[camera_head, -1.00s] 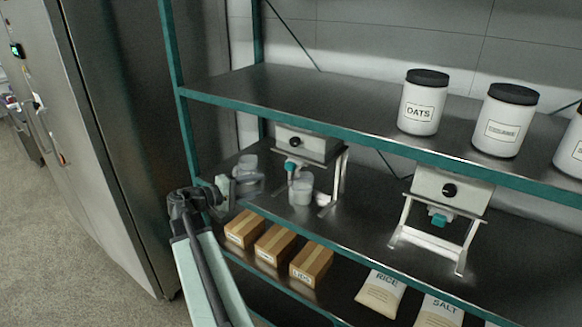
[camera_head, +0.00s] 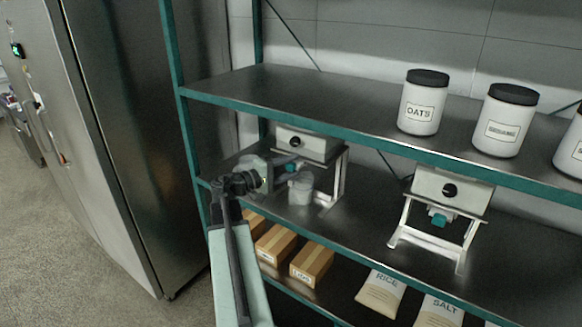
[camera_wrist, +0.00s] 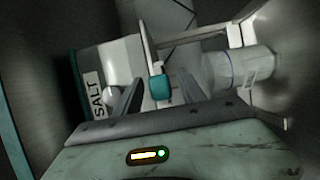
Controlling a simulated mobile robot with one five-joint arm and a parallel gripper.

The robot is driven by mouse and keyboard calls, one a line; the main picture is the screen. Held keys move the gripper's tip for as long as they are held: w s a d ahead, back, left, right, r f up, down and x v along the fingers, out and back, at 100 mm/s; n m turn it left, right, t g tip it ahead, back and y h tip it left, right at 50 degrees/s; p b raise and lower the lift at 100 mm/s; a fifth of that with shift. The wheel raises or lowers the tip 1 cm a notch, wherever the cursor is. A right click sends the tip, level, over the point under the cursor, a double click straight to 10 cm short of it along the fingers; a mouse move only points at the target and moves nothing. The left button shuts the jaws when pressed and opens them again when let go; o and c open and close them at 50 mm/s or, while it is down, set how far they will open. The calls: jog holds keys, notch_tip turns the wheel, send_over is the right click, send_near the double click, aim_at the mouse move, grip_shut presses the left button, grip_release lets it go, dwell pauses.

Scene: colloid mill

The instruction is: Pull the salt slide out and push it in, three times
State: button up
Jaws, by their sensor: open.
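The salt dispenser (camera_head: 305,146) is the white box on a metal stand at the left of the middle shelf. Its SALT label (camera_wrist: 93,95) shows sideways in the wrist view. Its teal slide (camera_wrist: 160,88) is in the middle of the wrist view. My gripper (camera_wrist: 162,80) is open, with one finger on each side of the teal slide in that view. I cannot tell whether either finger touches it. In the head view my gripper (camera_head: 283,172) is in front of the dispenser and largely covers the slide. A white cup (camera_head: 300,189) stands beneath the dispenser.
The cup (camera_wrist: 235,72) is close beside my right finger in the wrist view. A second dispenser (camera_head: 450,190) stands to the right. The upper shelf (camera_head: 300,100) is above my arm, and the teal post (camera_head: 182,130) is at left. Boxes (camera_head: 312,262) lie below.

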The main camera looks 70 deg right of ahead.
grip_shut()
dwell(1.4)
